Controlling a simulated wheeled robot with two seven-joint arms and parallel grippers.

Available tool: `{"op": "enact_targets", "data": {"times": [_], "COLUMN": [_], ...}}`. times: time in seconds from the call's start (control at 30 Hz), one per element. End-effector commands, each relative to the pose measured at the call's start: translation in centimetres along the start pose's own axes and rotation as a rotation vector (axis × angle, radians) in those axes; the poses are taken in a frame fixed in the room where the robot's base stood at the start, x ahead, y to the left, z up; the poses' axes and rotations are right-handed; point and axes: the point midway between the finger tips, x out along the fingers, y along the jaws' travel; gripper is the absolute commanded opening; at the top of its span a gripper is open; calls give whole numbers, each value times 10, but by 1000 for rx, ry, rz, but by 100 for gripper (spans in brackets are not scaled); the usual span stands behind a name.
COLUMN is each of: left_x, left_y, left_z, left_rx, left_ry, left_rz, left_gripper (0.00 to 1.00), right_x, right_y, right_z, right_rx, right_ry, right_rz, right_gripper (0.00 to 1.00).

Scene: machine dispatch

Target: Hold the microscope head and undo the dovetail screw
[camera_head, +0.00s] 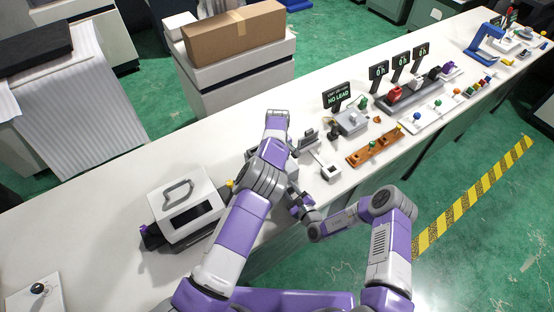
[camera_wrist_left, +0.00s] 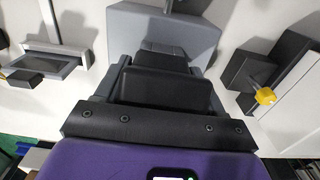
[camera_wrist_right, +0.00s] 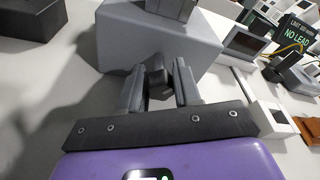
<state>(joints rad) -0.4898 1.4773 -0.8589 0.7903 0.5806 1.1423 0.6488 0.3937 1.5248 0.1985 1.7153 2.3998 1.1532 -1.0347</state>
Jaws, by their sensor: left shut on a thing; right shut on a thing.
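The microscope is mostly hidden behind my left arm in the head view; a bit of its grey body (camera_head: 292,166) shows. In the left wrist view, my left gripper (camera_wrist_left: 163,62) is shut on a dark block, apparently the microscope head (camera_wrist_left: 160,88), with the grey body (camera_wrist_left: 190,38) just beyond. In the head view, my right gripper (camera_head: 298,199) is at the near side of the microscope. In the right wrist view, its fingers (camera_wrist_right: 158,74) are shut on a small dark knob, apparently the dovetail screw (camera_wrist_right: 158,82), in front of the grey body (camera_wrist_right: 125,40).
A white case with a handle (camera_head: 183,213) stands on the white bench to the left. A NO LEAD sign (camera_head: 339,98), a grey box (camera_head: 350,122), an orange tray (camera_head: 362,157) and a small white block (camera_head: 329,170) are to the right. The bench's front edge is close.

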Motion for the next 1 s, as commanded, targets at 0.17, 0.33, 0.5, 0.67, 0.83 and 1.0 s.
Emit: {"op": "enact_targets", "data": {"times": [0.17,0.33,0.5,0.67,0.83,1.0], "left_x": [0,0,0,0,0,0], "left_y": [0,0,0,0,0,0], "left_z": [0,0,0,0,0,0], "left_rx": [0,0,0,0,0,0], "left_ry": [1,0,0,0,0,0], "left_rz": [1,0,0,0,0,0], "left_gripper": [26,26,26,26,26,26], "right_x": [1,1,1,1,0,0], "right_y": [1,0,0,0,0,0], "right_z": [2,2,2,2,1,1], "right_rx": [-223,-371,-387,-385,-384,-383], "right_ry": [-6,-5,-5,-5,-3,-2], "right_rz": [-45,-78,-83,-82,-80,-79], "right_gripper": [9,9,9,45,63,63]}}
